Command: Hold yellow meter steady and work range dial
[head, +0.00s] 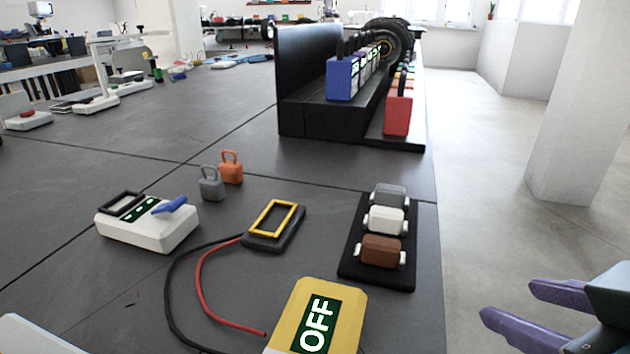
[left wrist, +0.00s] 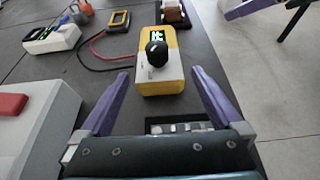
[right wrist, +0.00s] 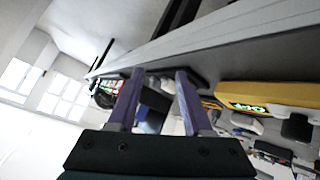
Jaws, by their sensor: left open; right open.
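The yellow meter (head: 340,310) lies at the bottom of the head view with a dark display reading OFF. In the left wrist view the whole yellow meter (left wrist: 160,75) shows, with a black range dial (left wrist: 157,53) standing up from its face. My left gripper (left wrist: 157,85) is open and empty, its fingers pointing toward the near end of the meter, one to each side; I cannot tell the remaining gap. My right gripper (head: 505,300) is open and empty, off the table's right edge. In the right wrist view the meter (right wrist: 270,97) is to the right of the fingers (right wrist: 160,75).
Red and black leads run to a yellow-framed black holder (head: 275,225). A white device with a blue lever (head: 150,225), grey (head: 211,184) and orange (head: 231,168) padlocks and a black rack (head: 345,262) stand beyond. A grey box with a red top (left wrist: 30,125) is left of my left gripper.

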